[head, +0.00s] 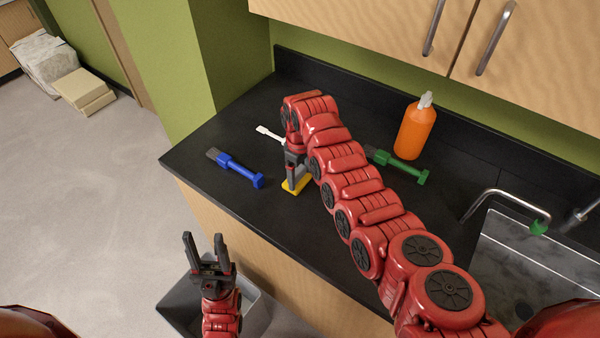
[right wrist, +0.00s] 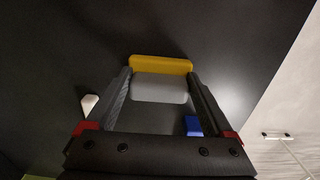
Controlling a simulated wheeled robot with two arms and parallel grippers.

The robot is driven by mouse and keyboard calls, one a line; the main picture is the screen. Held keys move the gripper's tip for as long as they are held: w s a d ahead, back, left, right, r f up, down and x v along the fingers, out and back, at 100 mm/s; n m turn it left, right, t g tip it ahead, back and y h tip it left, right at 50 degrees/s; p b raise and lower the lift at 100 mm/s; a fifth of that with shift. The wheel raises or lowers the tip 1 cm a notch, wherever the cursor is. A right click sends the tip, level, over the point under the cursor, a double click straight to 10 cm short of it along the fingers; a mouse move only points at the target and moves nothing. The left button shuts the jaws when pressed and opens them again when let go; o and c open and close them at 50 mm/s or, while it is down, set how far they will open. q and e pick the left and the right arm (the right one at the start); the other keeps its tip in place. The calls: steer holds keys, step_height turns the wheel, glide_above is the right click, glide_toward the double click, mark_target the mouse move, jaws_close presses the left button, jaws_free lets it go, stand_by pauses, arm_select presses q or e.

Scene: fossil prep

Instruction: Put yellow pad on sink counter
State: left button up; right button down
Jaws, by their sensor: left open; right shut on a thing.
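The yellow pad (head: 290,187) is at the front part of the black sink counter (head: 235,135), touching it or just above it; I cannot tell which. My right gripper (head: 294,172) points down and is shut on the pad. In the right wrist view the pad (right wrist: 160,64) shows a yellow strip and a grey part between the fingers (right wrist: 162,78). My right arm hides part of the counter. My left gripper (head: 204,240) is open and empty, pointing up in front of the counter, above a grey bin (head: 257,312).
A blue brush (head: 236,168) lies left of the pad and a green brush (head: 400,165) to the right. A white-ended tool (head: 268,133) lies behind. An orange bottle (head: 415,130) stands near the wall. The sink (head: 520,260) and tap (head: 505,196) are at right. Cabinets (head: 370,35) hang above.

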mark_target(300, 172)
jaws_free()
steer(key=shift+f, duration=0.1)
steer(key=shift+r, duration=0.35)
step_height(300, 172, up, 5)
steer(key=b, duration=0.3)
steer(key=shift+w+r, duration=0.1)
step_height(300, 172, up, 6)
steer(key=b, duration=0.1)
steer(key=shift+r, duration=0.15)
